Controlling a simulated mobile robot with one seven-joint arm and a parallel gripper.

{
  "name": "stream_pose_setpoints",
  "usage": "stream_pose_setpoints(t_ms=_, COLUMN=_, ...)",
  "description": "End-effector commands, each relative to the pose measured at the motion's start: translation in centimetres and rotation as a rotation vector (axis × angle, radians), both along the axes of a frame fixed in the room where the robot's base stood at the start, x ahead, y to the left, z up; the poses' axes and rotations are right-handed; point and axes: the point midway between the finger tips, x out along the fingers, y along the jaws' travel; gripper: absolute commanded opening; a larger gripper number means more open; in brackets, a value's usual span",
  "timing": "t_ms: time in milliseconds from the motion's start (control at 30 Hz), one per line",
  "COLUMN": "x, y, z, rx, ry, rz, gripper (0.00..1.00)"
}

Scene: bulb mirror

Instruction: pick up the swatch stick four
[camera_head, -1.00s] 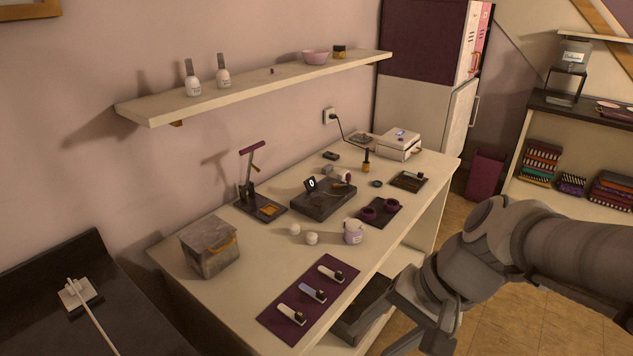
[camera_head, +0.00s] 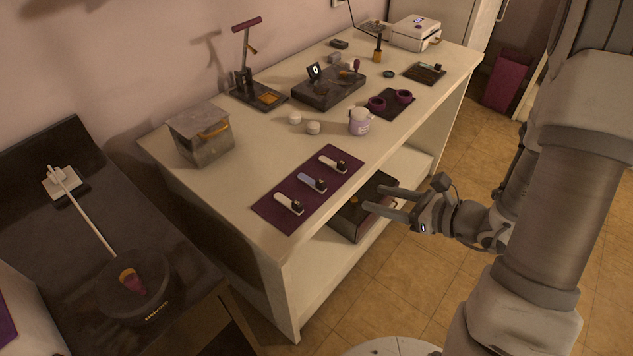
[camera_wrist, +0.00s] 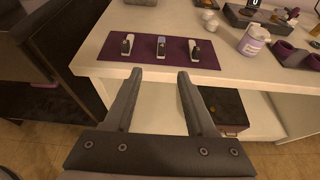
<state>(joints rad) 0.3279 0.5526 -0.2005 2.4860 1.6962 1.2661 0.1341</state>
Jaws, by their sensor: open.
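Three swatch sticks lie apart on a purple mat (camera_head: 263,209) near the table's front edge: a white one in front (camera_head: 288,203), a blue-grey one in the middle (camera_head: 311,182) and a white one at the back (camera_head: 332,163). Each has a dark block at one end. I cannot read any number, so I cannot tell which is four. In the wrist view they stand in a row, left (camera_wrist: 127,45), middle (camera_wrist: 162,47) and right (camera_wrist: 195,50). My gripper (camera_head: 373,198) is open and empty, out in front of the table edge. Its fingers (camera_wrist: 160,75) point toward the mat.
A metal box (camera_head: 203,138) stands left of the mat. A lidded jar (camera_head: 360,122) and two small white balls (camera_head: 304,123) are behind it. A dark box (camera_head: 350,215) sits on the shelf below. The table's front edge (camera_head: 325,205) lies between gripper and mat.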

Motion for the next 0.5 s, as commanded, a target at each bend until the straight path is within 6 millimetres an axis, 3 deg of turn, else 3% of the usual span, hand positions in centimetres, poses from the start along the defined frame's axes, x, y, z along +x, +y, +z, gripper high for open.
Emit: stream_pose_setpoints(t_ms=500, x=5.8, y=7.5, z=-4.1, rx=-0.001, ry=0.001, rz=0.005, gripper=0.56)
